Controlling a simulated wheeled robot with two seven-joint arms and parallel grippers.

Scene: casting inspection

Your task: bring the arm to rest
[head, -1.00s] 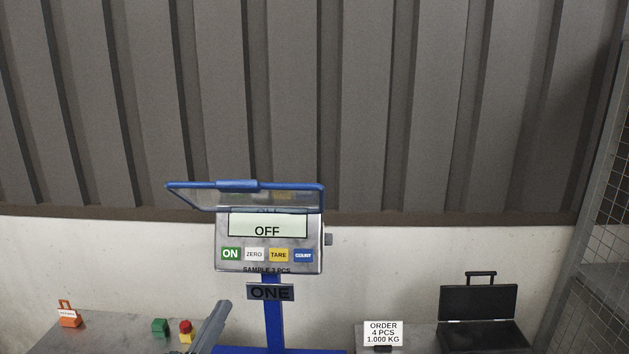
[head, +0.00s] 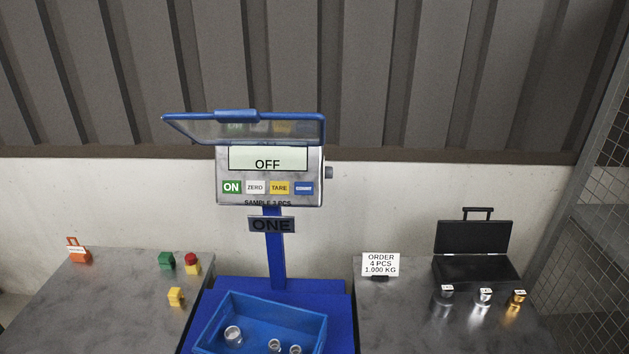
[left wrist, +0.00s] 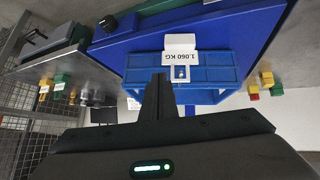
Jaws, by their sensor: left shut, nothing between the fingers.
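My left gripper (left wrist: 158,97) shows in the left wrist view, its dark fingers together with nothing between them. It points towards a blue tray (left wrist: 226,72) and a white tag reading 1.060 KG, apart from both as far as I can tell. In the head view neither gripper shows. There the blue tray (head: 316,326) sits on the blue platform of the scale (head: 341,300) and holds a few round metal parts. The scale's display (head: 268,158) reads OFF, and its clear blue-edged cover (head: 243,130) is raised.
The left table (head: 110,300) holds an orange tagged block (head: 78,255), a green block (head: 166,261), a red-and-yellow piece (head: 192,264) and a yellow block (head: 176,297). The right table (head: 400,320) holds an ORDER sign (head: 380,264), an open black case (head: 474,240) and three metal weights (head: 484,297).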

